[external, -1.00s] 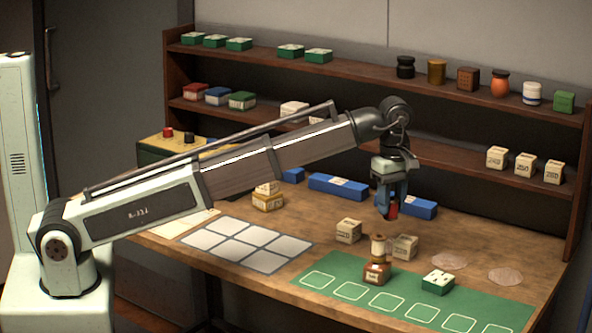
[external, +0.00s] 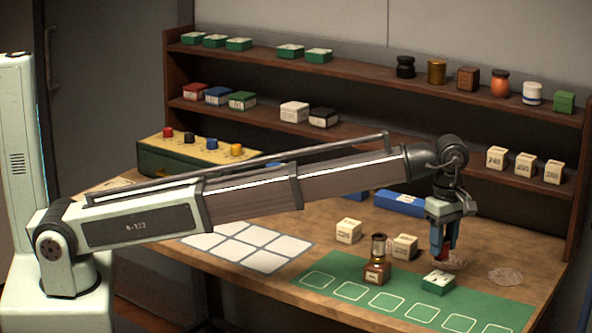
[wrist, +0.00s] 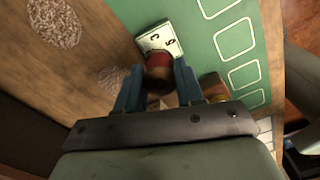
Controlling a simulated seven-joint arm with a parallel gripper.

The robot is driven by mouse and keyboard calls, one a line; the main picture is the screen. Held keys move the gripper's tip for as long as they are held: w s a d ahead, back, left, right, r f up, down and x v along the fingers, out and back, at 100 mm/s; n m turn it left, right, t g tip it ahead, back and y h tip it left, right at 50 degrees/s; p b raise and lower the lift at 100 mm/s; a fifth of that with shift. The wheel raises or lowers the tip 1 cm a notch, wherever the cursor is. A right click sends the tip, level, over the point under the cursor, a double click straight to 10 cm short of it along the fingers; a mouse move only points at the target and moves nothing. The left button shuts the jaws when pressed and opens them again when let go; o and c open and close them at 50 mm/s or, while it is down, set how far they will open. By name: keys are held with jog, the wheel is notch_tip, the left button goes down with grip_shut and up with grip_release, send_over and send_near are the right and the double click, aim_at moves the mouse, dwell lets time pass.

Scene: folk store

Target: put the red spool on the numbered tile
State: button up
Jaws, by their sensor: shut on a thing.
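My gripper (external: 444,250) is shut on the red spool (external: 441,255) and holds it low over the right part of the table. In the wrist view the red spool (wrist: 158,67) sits between the blue fingers of my gripper (wrist: 158,82). The numbered tile (external: 438,284), green with a white top, lies on the green mat just in front of the gripper. In the wrist view the numbered tile (wrist: 160,39) shows dark marks on its white face, just beyond the spool, which overlaps its near edge. Whether they touch, I cannot tell.
The green mat (external: 330,265) has outlined squares. A brown stacked piece (external: 377,272) stands left of the tile, with pale blocks (external: 348,230) (external: 404,246) behind. A pale round patch (external: 505,277) lies at right. Shelves stand behind the table.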

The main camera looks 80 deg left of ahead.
jog(key=shift+f, duration=2.25)
jog(key=shift+f, duration=0.15)
jog(key=o, duration=1)
notch_tip(320, 180, up, 12)
jog(key=shift+r, duration=0.15)
